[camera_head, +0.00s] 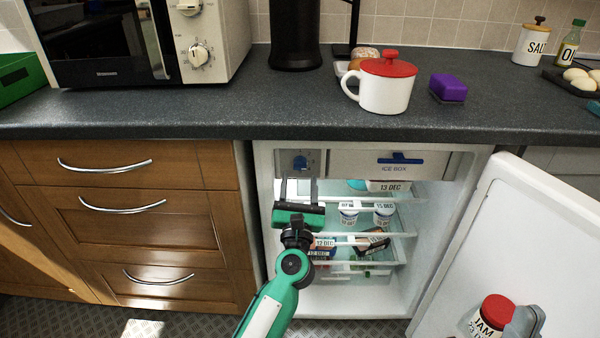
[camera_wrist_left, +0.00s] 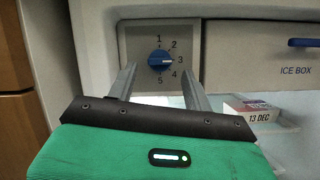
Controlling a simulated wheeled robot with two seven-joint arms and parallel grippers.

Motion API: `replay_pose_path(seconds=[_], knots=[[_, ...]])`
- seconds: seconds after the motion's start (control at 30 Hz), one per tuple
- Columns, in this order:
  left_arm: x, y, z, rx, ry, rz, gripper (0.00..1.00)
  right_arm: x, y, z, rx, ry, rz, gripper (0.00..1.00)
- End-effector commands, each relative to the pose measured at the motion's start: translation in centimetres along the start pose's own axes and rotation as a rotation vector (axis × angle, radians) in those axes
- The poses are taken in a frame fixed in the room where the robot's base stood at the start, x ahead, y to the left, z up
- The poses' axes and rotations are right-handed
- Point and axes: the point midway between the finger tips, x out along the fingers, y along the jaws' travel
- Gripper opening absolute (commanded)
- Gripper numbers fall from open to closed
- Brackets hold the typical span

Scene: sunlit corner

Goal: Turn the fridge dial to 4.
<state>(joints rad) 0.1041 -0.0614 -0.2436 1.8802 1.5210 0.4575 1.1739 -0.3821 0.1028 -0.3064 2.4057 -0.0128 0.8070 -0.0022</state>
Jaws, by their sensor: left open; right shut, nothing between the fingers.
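The fridge dial (camera_wrist_left: 160,61) is a blue knob on a grey plate marked 1 to 5. Its pale pointer mark appears to face right, at 3. In the head view, the dial (camera_head: 300,163) sits at the upper left inside the open fridge (camera_head: 263,190). My left gripper (camera_head: 299,181) is open and empty in front of the plate. In the left wrist view, its fingertips (camera_wrist_left: 158,69) lie to the left and right of the knob, slightly low. I cannot tell how far short of the plate they are. My right gripper is not in view.
The ice box (camera_head: 385,162) is right of the dial. Shelves below hold several dated tubs and packs. The fridge door (camera_head: 510,220) stands open at right, with a jam jar (camera_head: 492,314) on it. The worktop (camera_head: 210,115) overhangs above; wooden drawers (camera_head: 130,220) are at left.

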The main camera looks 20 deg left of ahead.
Motion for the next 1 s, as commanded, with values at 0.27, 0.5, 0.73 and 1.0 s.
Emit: replay_pose_path(seconds=[0.27, 0.5, 0.73, 1.0], knots=[[2.8, 0.0, 0.0, 0.000, -0.001, 0.000, 0.51, -0.1, 0.0, 0.3, 0.003, -0.021, 0.003, 0.00], [3.0, 0.0, 0.0, 0.000, 0.000, -0.001, 0.51, -0.1, 0.0, 0.4, 0.003, -0.027, 0.003, 0.00], [3.0, 0.0, 0.0, 0.000, 0.000, 0.000, 0.27, -0.1, 0.0, 0.4, 0.003, -0.027, 0.003, 0.00], [3.0, 0.0, 0.0, 0.002, 0.000, -0.002, 0.08, -0.1, 0.0, 0.4, 0.003, -0.026, 0.002, 0.00]])
